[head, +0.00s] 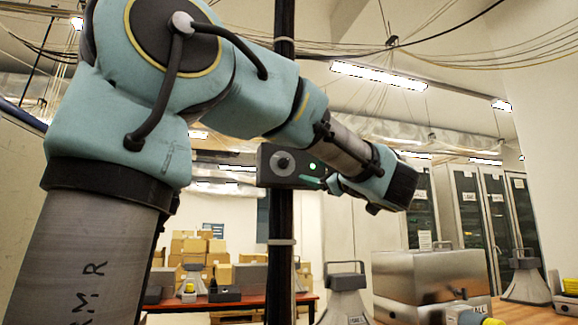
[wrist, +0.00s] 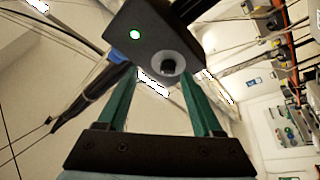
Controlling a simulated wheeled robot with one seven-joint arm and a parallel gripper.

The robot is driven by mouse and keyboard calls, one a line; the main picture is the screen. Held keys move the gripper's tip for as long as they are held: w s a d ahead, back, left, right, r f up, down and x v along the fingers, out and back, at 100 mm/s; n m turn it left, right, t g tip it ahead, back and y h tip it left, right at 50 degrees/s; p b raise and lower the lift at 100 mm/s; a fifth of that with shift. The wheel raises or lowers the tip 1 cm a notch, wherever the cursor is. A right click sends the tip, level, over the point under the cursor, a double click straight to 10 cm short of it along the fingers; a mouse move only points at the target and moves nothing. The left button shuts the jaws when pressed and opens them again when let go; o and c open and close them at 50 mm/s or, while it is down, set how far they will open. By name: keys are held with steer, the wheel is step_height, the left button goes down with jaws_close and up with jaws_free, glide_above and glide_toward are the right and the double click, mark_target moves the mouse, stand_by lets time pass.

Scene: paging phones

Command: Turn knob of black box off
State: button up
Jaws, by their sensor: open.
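The black box (head: 297,154) is fixed to a dark vertical pole in the head view. Its round knob (head: 283,163) is on the left of its face, and a green light (head: 312,165) glows on the right. In the wrist view, the box (wrist: 152,22) is at the top, with the grey-rimmed knob (wrist: 167,64) and the lit green light (wrist: 135,35). My gripper (wrist: 158,74) is open and empty, its teal fingers on either side of the knob in the picture. In the head view, my gripper (head: 313,180) is by the box's lower right; contact cannot be told.
The black pole (head: 281,220) runs vertically below the box. A metal case (head: 425,275) and grey horn speakers (head: 347,290) stand on tables below. Cardboard boxes (head: 200,247) are stacked behind. Cables (head: 420,42) hang overhead. Glass-door cabinets (head: 470,210) stand at right.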

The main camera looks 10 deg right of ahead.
mark_target(285, 161)
steer(key=w+a+r+p, duration=0.1)
steer(key=w+a+r+n+g+y+p, duration=0.1)
steer(key=w+a, duration=0.1)
steer(key=w+a+r+n+y+p, duration=0.1)
steer(key=w+a+r, duration=0.1)
steer(key=shift+w+p, duration=0.1)
steer(key=shift+p, duration=0.25)
steer(key=shift+w+a, duration=0.3)
steer(key=shift+w, duration=0.3)
steer(key=shift+c, duration=0.3)
jaws_close()
